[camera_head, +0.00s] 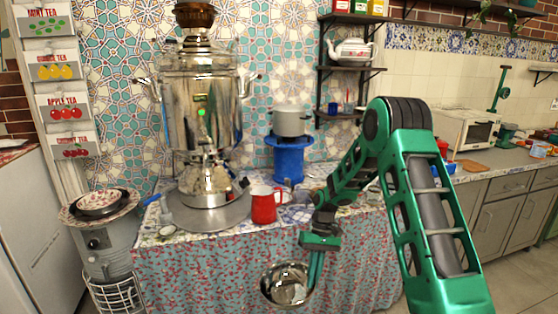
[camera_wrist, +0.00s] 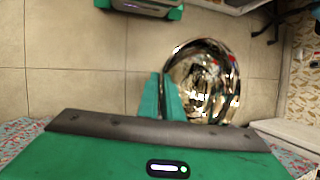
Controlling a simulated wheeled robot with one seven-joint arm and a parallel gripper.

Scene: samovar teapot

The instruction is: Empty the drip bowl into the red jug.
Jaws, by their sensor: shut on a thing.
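The drip bowl (camera_head: 284,287) is a shiny metal bowl held in front of the patterned tablecloth, below the tabletop edge. My gripper (camera_head: 314,268) is shut on the bowl's right rim in the head view. In the wrist view, the bowl (camera_wrist: 203,82) shows beside the green fingers (camera_wrist: 166,97) above the tiled floor. The bowl looks slightly tilted toward the camera; reflections hide whether it holds liquid. The red jug (camera_head: 263,205) stands upright on the table, above and left of the bowl in the head view. The jug's inside is not clearly visible.
The big samovar (camera_head: 204,110) stands on a round metal tray (camera_head: 207,214) left of the jug. A blue stand (camera_head: 289,160) with a grey pot (camera_head: 290,121) is behind it. Small dishes lie right of the jug. Open floor lies in front of the table.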

